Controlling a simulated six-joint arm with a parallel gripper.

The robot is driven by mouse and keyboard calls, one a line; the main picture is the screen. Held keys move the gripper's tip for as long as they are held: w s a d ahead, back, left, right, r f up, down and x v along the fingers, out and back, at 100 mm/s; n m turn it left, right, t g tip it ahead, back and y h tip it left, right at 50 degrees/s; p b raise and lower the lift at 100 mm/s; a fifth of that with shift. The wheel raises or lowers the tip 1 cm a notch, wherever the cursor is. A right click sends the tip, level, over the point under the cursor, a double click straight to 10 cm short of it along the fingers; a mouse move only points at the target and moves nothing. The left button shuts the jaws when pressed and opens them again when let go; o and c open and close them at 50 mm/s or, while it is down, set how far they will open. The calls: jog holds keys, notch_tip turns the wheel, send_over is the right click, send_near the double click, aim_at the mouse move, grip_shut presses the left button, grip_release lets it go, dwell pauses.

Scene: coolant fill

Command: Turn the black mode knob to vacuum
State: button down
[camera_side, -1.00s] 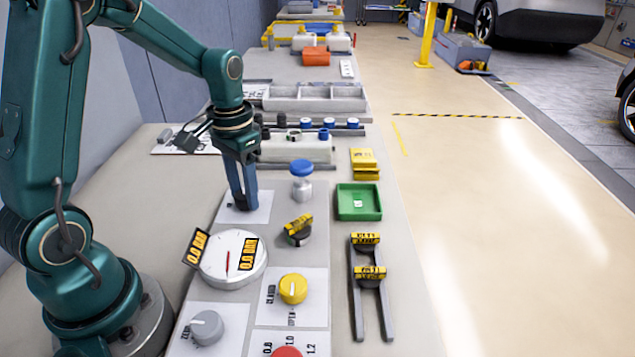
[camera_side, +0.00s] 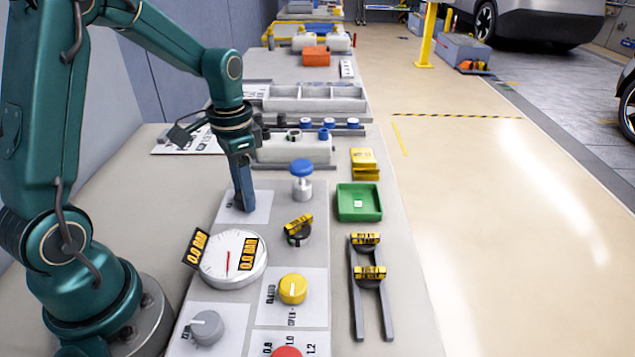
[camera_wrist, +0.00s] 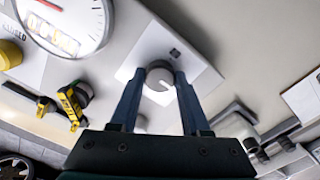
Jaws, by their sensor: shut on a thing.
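The mode knob (camera_wrist: 159,77) shows in the wrist view as a round knob with a pale pointer mark. It looks grey there rather than black. It sits on a white panel (camera_wrist: 197,66) with a small dark marking beside it. My gripper (camera_wrist: 157,82) has one finger on each side of the knob and is shut on it. In the side view my gripper (camera_side: 245,205) points down onto the white panel (camera_side: 262,208) and hides the knob. The printed words around the knob are too small or hidden to read.
A pressure gauge (camera_side: 233,262) reading 0.0 bar is in front of the panel. A yellow knob (camera_side: 293,289), a grey knob (camera_side: 207,328) and a red knob (camera_side: 287,352) are nearer. A blue-capped fitting (camera_side: 302,180) and a green tray (camera_side: 359,203) stand to the right.

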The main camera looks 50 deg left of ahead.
jog(key=shift+c, duration=1.9)
grip_release()
jog(key=shift+r, duration=0.1)
jog(key=shift+r, duration=2.45)
jog(key=shift+w+d+r, duration=0.1)
jog(key=shift+d+r, duration=0.05)
notch_tip(320, 180, up, 4)
jog(key=m+t, duration=0.1)
jog(key=t, duration=0.1)
send_over(253, 217)
jog(key=s+d+r+n+t, duration=0.1)
jog(key=s+d+n+t, duration=0.2)
jog(key=s+d, duration=0.3)
jog(key=shift+s+d+t, duration=0.25)
jog(key=shift+s+t, duration=0.05)
jog(key=shift+s, duration=1.5)
